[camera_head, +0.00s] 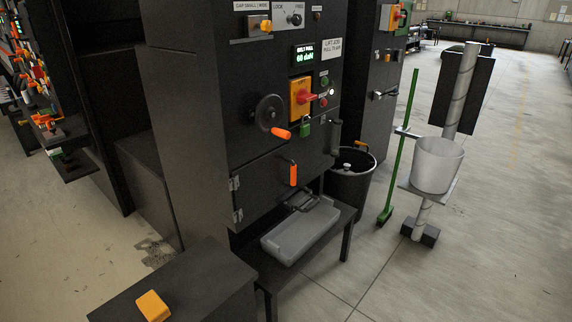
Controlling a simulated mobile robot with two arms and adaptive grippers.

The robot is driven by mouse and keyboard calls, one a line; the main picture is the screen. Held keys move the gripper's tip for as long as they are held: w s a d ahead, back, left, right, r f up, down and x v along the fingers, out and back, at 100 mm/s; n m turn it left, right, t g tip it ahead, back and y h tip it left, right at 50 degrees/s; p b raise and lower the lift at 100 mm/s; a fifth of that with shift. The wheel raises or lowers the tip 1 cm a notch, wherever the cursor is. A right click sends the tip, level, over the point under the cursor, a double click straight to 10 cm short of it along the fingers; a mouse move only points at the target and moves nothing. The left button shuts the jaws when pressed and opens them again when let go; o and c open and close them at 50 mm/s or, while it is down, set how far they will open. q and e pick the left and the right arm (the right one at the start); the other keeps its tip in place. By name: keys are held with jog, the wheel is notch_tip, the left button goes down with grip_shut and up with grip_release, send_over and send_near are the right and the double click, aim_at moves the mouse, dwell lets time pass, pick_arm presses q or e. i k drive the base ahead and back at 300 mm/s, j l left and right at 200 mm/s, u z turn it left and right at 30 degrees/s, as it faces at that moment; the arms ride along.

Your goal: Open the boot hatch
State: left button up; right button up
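The boot hatch (263,193) appears to be the dark panel low on the front of the black machine, with two hinges on its left edge. It looks closed. An orange-gripped handle (293,174) hangs straight down near the panel's upper right. Whether it is latched cannot be told. Neither of my grippers is in view.
A grey tray (300,230) sits on a low dark stand below the hatch. Above are a handwheel (269,113), a red switch (304,98) and a green padlock (305,127).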

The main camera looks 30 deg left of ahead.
aim_at(257, 184)
jog(key=i+l+u, duration=0.1)
jog(key=i+u, duration=0.35)
jog(key=i+l+u, duration=0.2)
jog(key=i+u, duration=0.2)
jog(key=i+l+u, duration=0.3)
jog(key=u, duration=0.15)
jog(key=i+l+u, duration=0.3)
jog(key=l+u, duration=0.15)
